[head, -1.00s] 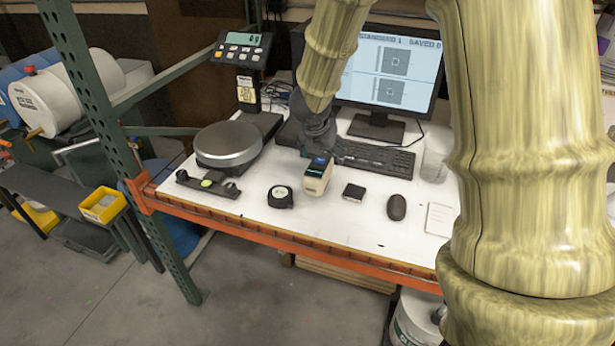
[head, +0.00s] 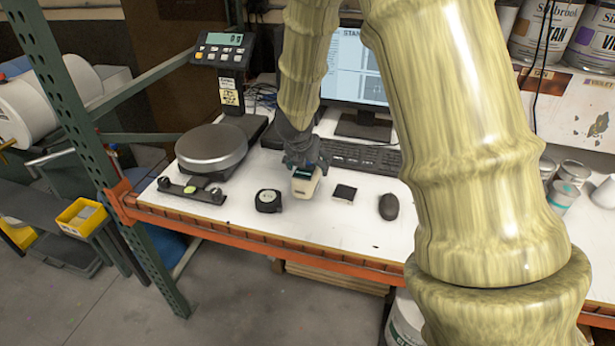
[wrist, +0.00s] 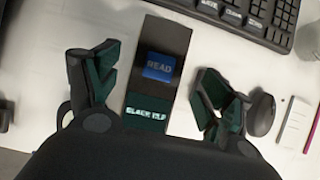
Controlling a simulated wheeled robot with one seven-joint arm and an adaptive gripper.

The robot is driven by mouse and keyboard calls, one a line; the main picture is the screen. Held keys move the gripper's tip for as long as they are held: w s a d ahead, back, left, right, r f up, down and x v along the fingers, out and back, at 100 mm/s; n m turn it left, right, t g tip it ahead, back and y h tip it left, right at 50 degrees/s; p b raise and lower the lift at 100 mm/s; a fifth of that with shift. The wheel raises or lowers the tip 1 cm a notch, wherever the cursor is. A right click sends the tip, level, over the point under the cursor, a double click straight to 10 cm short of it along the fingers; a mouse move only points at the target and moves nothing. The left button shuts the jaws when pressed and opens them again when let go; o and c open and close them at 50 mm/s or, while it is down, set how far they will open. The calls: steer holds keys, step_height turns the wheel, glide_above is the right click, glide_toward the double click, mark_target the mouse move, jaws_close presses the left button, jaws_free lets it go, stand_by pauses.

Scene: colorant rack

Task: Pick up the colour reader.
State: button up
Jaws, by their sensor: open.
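The colour reader (head: 305,187) is a pale, boxy device standing on the white bench top. In the wrist view its dark upper face (wrist: 158,45) shows a blue READ button and a small display with white letters. My gripper (head: 304,162) is right over the reader in the head view and hides part of its top. In the wrist view my gripper (wrist: 159,68) is open, with one finger on each side of the reader. A gap shows on both sides. How far the fingertips reach down its sides is hard to tell.
Behind are a keyboard (head: 362,157) and a monitor (head: 352,65). A round-plate scale (head: 212,148) stands at left.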

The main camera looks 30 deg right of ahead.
steer(key=shift+a+x, duration=0.15)
steer(key=shift+x, duration=1.2)
steer(key=shift+a+x, duration=0.1)
steer(key=shift+x, duration=1.2)
steer(key=c, duration=1.6)
steer(key=shift+c, duration=0.3)
